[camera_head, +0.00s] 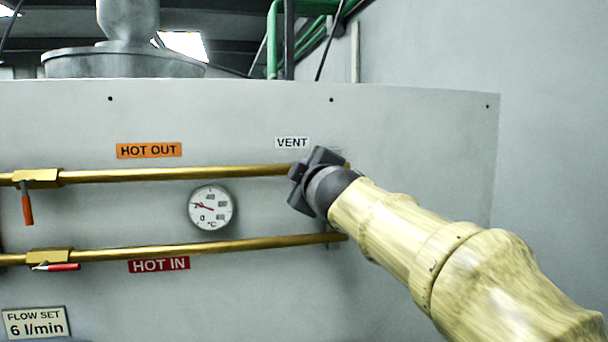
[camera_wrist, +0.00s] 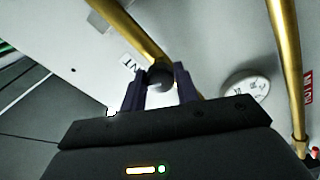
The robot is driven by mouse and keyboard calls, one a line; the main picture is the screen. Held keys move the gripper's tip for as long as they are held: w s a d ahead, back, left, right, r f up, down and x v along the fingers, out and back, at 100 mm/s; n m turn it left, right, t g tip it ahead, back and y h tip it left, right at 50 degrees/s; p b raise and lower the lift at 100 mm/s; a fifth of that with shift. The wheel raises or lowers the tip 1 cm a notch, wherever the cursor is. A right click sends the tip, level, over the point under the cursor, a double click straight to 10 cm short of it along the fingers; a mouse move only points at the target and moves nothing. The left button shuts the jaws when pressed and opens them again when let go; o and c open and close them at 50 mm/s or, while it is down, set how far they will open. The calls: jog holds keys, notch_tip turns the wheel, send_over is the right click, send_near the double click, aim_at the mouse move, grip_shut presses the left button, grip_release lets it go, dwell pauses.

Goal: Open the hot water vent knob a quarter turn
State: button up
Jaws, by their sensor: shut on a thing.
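The hot water vent knob (camera_wrist: 160,75) is a small dark round knob at the end of the upper brass pipe in the wrist view. My gripper (camera_wrist: 160,88) is shut on it, with one finger on each side. In the head view my gripper (camera_head: 316,180) covers the knob, just below the VENT label (camera_head: 292,143). The upper brass pipe (camera_head: 220,172) runs beside the orange HOT OUT label (camera_head: 149,150). How far the knob is turned cannot be told.
A round dial gauge (camera_head: 210,207) sits between the upper pipe and the lower brass pipe (camera_head: 200,247). The grey panel right of the pipe ends is bare.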

dwell(0.4)
jog(key=o, duration=1)
jog(key=shift+c, duration=0.2)
